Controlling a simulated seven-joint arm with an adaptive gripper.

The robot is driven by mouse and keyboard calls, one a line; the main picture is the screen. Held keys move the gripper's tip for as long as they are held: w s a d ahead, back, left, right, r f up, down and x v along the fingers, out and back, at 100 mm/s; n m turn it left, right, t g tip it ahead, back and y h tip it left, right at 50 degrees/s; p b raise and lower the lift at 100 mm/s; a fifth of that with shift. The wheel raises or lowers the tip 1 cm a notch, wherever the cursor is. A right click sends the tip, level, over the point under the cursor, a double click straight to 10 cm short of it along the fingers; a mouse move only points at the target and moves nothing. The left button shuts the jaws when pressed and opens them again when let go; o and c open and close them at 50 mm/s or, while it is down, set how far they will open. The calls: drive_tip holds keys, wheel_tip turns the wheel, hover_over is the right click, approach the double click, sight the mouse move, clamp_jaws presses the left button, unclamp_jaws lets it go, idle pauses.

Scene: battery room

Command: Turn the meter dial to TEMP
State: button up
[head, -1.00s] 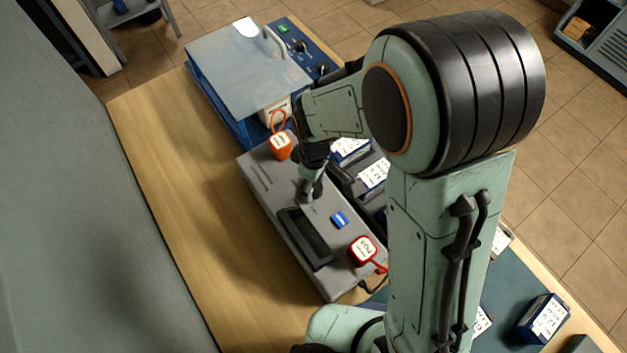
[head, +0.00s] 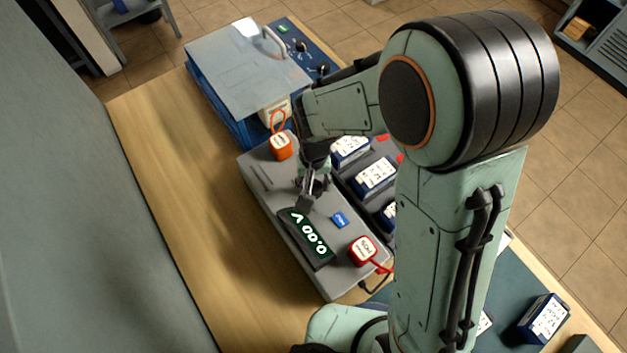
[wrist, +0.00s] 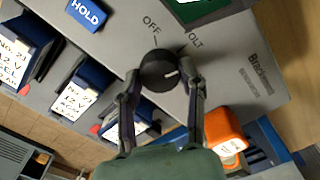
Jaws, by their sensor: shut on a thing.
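The grey meter (head: 268,185) lies on the wooden bench. Its display (head: 305,238) is lit and shows a V with digits that look like zeros. The black dial (wrist: 153,66) has a white pointer mark, which points to the right, slightly up, in the wrist view. The printed labels OFF and VOLT stand above the dial in that view; I cannot make out a TEMP label. My gripper (wrist: 160,82) is shut on the dial, a finger on each side. In the head view my gripper (head: 310,192) partly hides the dial.
A blue HOLD button (wrist: 87,13) sits beside the dial. An orange block (head: 281,148) and a red block (head: 362,251) sit at opposite ends of the meter. Labelled blue batteries (head: 374,176) stand close alongside. A blue case (head: 233,123) is behind. The bench's left side is clear.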

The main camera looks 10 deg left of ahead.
sight(314, 187)
drive_tip(key=m, duration=0.7)
idle(0.6)
drive_tip(key=o, duration=1.2)
drive_tip(key=shift+c, duration=0.2)
wheel_tip(314, 187, up, 12)
